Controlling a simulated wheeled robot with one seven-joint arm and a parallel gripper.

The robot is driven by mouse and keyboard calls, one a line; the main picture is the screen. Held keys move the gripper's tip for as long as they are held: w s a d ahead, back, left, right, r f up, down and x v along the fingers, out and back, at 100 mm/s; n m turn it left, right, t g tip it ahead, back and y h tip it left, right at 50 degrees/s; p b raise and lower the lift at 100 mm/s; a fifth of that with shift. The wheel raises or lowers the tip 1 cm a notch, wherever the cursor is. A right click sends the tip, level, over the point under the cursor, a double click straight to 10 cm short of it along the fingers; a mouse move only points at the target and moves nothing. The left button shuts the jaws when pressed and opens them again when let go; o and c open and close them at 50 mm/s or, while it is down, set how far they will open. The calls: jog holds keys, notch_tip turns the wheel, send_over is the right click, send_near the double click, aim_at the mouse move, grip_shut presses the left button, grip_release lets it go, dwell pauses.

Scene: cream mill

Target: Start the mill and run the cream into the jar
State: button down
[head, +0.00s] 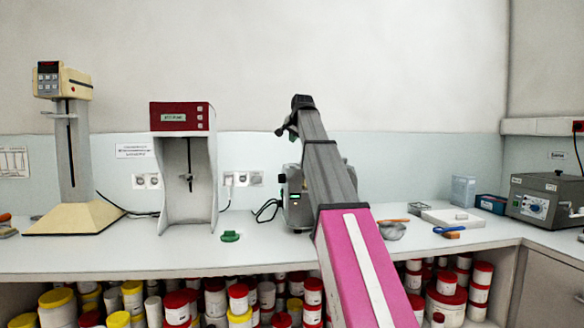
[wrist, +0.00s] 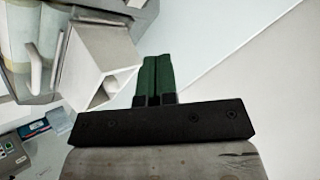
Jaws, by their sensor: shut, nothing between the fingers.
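My gripper (wrist: 157,62) shows in the wrist view with its two dark green fingers together and nothing between them. At the upper left of that view is grey metal machinery with a curved silvery body (wrist: 35,40) and a white, square-ended hollow part (wrist: 102,62) close to the left of the fingers, with no clear contact. In the head view a grey machine (head: 296,212), probably the mill, stands on the bench mostly hidden behind my arm. I cannot pick out the jar in either view.
Left on the white bench (head: 120,258) stand a cream-coloured stand device (head: 66,84) and a red-topped device (head: 180,117). A green item (head: 230,236) lies left of the grey machine. Right are a white tray (head: 453,218) and a grey control box (head: 545,198). Tubs fill the shelf below.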

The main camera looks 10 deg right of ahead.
jog(key=shift+f, duration=3.75)
jog(key=shift+f, duration=0.1)
jog(key=shift+f, duration=0.3)
jog(key=shift+f, duration=0.4)
jog(key=shift+r, duration=0.8)
jog(key=shift+r, duration=2.5)
